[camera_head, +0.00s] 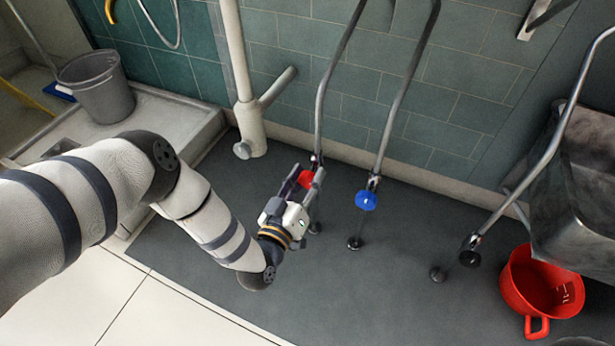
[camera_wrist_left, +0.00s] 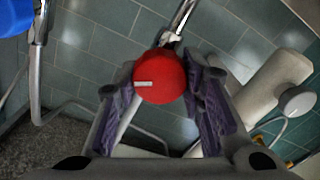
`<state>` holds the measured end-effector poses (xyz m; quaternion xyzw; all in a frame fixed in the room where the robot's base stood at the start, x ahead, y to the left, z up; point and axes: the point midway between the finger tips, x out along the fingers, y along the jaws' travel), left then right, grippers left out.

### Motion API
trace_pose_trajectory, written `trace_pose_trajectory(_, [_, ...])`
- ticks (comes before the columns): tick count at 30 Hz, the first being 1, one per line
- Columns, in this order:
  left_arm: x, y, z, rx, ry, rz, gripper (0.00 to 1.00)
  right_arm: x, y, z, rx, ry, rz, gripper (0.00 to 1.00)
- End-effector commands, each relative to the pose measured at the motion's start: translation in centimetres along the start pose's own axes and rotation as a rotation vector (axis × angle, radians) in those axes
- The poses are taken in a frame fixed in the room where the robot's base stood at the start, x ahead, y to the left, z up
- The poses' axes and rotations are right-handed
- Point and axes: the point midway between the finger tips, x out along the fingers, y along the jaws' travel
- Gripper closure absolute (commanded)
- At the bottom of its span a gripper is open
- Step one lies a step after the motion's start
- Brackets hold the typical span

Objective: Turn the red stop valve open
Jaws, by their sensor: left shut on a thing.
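The red stop valve (camera_head: 306,179) has a round red knob at the lower end of a metal pipe by the tiled wall. My left gripper (camera_head: 304,182) reaches it from the lower left, one finger on each side of the knob. In the left wrist view the red knob (camera_wrist_left: 160,82) sits between the two purple-padded fingers (camera_wrist_left: 163,108), and the gripper is shut on it. A short white mark on the knob's face lies about level, left of its middle. The knob's back is hidden. My right gripper is not in view.
A blue valve (camera_head: 366,200) stands just right of the red one, and a black valve (camera_head: 470,252) further right. A red bucket (camera_head: 512,288) is at the lower right. A thick white pipe (camera_head: 248,120) stands at the left. Dark floor in front is clear.

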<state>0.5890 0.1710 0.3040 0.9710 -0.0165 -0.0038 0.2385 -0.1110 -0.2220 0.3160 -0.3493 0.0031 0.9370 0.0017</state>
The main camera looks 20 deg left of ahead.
Motion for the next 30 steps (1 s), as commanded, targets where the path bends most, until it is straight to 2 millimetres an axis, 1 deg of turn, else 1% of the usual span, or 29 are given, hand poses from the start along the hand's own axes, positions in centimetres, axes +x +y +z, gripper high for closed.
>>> trace_pose_trajectory(18, [-0.03,-0.28,0.17,-0.58,-0.001,-0.001,0.92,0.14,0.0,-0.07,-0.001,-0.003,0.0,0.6])
trace_pose_trajectory(24, [-0.04,-0.32,0.23,-0.742,-0.002,0.0,0.92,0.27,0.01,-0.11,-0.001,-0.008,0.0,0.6])
trace_pose_trajectory(30, [-0.03,-0.36,0.25,-0.864,-0.001,-0.001,0.92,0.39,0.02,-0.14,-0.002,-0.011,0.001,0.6])
